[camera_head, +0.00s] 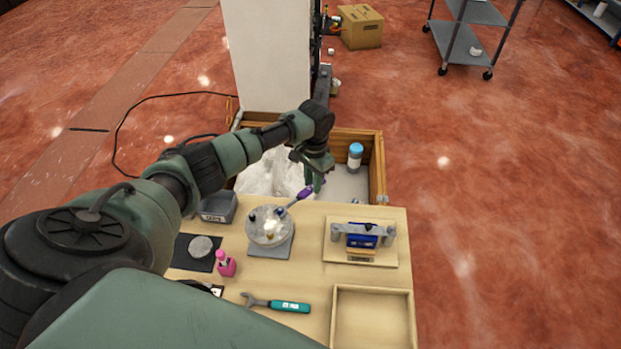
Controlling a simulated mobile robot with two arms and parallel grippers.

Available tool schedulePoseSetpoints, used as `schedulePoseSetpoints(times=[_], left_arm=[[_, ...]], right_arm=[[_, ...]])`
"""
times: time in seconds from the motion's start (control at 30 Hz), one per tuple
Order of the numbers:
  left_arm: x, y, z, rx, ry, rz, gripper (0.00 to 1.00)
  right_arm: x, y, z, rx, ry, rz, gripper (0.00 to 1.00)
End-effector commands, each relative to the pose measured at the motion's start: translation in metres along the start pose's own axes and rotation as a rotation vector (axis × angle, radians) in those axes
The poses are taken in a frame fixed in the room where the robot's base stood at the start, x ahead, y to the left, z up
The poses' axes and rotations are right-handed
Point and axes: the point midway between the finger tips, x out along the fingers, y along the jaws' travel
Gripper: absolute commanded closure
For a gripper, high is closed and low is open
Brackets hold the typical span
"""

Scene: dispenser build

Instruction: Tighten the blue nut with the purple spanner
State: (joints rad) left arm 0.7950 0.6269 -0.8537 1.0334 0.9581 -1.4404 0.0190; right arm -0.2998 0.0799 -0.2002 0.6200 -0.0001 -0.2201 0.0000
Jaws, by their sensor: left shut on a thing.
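The purple spanner (304,193) is held by my left gripper (316,184), which is shut on its handle end. Its grey shaft slants down and left from the gripper to a round, pale disc fixture (268,231) on a grey base. The spanner's head is over the disc's upper right, at or close to a small dark blue piece (280,211). A second dark piece (252,217) sits at the disc's left. Which of them is the blue nut, and whether the jaw is seated around it, is too small to tell. My right gripper is not in view.
A teal-handled spanner (288,306), a pink bottle (226,265), a grey bin (219,206) and a board (340,258) with a blue block share the wooden table. An empty wooden tray (340,318) is front right. A crate (378,168) with a blue-capped bottle stands behind.

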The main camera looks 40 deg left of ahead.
Motion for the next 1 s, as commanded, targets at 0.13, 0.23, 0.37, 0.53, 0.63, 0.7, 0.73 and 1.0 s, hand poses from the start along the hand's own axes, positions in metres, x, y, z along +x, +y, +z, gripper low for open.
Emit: schedulePoseSetpoints(times=[0.13,0.23,0.37,0.53,0.63,0.7,0.73,1.0], left_arm=[[-0.001,0.007,0.0,0.052,0.0,-0.001,1.0],[0.0,0.009,0.0,0.074,0.0,-0.002,1.0],[0.0,0.01,0.0,0.085,0.0,-0.003,1.0],[0.0,0.01,0.0,0.084,0.0,-0.002,1.0],[0.0,0.011,0.0,0.085,0.0,-0.002,1.0],[-0.001,0.012,0.0,0.095,0.0,-0.002,1.0],[-0.001,0.013,0.0,0.102,0.0,-0.002,1.0],[-0.001,0.024,0.002,0.192,0.0,-0.004,1.0]], right_arm=[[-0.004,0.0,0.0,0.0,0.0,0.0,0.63],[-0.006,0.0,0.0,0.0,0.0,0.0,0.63],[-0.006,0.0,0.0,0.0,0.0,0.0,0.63],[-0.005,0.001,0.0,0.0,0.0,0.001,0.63],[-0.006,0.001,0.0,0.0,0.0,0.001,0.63],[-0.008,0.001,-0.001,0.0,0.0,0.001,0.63],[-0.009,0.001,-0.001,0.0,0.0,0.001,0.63],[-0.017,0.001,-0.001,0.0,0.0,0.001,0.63]])
